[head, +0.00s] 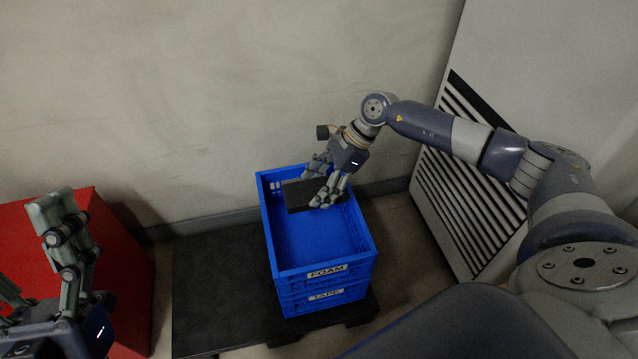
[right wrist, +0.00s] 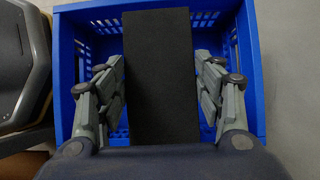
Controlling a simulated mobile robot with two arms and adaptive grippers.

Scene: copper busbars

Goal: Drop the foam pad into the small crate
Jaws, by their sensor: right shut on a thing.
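The black foam pad (head: 300,196) is in my right gripper (head: 316,187), inside the upper part of the small blue crate (head: 318,275). The crate's front carries a FOAM label, with a TAPE label below it. In the right wrist view the pad (right wrist: 160,75) runs lengthwise between the two fingers of the right gripper (right wrist: 161,95), with the blue crate walls (right wrist: 247,75) around it. The pad's near end is hidden by the gripper body. My left gripper (head: 28,245) is open and empty at the lower left, far from the crate.
The crate stands on a dark platform (head: 215,280) with free room to its left. A red box (head: 125,265) stands at the left. A pale cabinet with a slatted vent (head: 465,215) stands to the right. A wall (head: 180,100) is behind.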

